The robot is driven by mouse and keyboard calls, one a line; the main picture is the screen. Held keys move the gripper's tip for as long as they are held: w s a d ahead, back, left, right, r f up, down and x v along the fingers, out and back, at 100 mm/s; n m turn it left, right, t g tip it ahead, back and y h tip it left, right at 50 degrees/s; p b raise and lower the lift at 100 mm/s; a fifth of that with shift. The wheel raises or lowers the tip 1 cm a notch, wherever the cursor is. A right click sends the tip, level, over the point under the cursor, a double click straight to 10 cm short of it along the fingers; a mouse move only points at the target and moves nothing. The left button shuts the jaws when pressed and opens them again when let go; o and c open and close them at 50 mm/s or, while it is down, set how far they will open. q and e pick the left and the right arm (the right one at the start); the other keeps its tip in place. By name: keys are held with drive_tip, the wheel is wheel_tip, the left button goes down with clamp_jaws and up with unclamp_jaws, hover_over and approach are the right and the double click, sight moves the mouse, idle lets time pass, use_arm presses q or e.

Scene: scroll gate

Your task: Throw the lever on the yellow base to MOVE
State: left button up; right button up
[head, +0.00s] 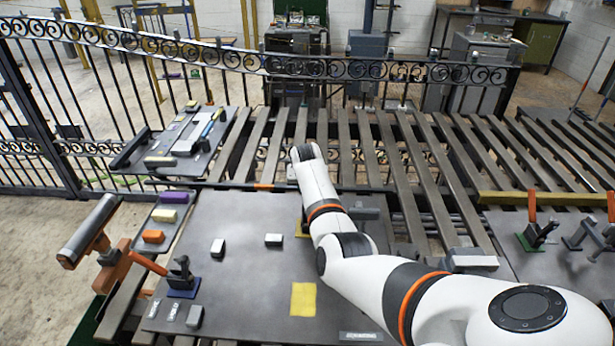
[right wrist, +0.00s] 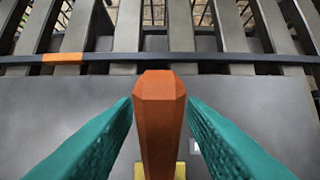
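The yellow base (head: 300,229) shows as a small strip left of my right arm in the head view, mostly hidden behind it. In the right wrist view its yellow edge (right wrist: 180,171) shows at the bottom. An orange lever handle (right wrist: 158,120) stands in the middle of that view. My right gripper (right wrist: 159,105) has one teal finger on each side of the handle, very close to it. I cannot tell whether the fingers press on it. In the head view my right arm hides the fingers and lever. My left gripper is not in view.
A green base (head: 530,243) with an orange lever stands right. A yellow square (head: 303,299) and two small blocks (head: 217,248) (head: 273,240) lie on the panel. Slats and a scrollwork gate (head: 340,68) lie behind.

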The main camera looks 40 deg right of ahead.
drive_tip(key=v, duration=1)
drive_tip(key=shift+s+r, duration=0.15)
drive_tip(key=shift+r, duration=0.05)
drive_tip(key=shift+a, duration=0.1)
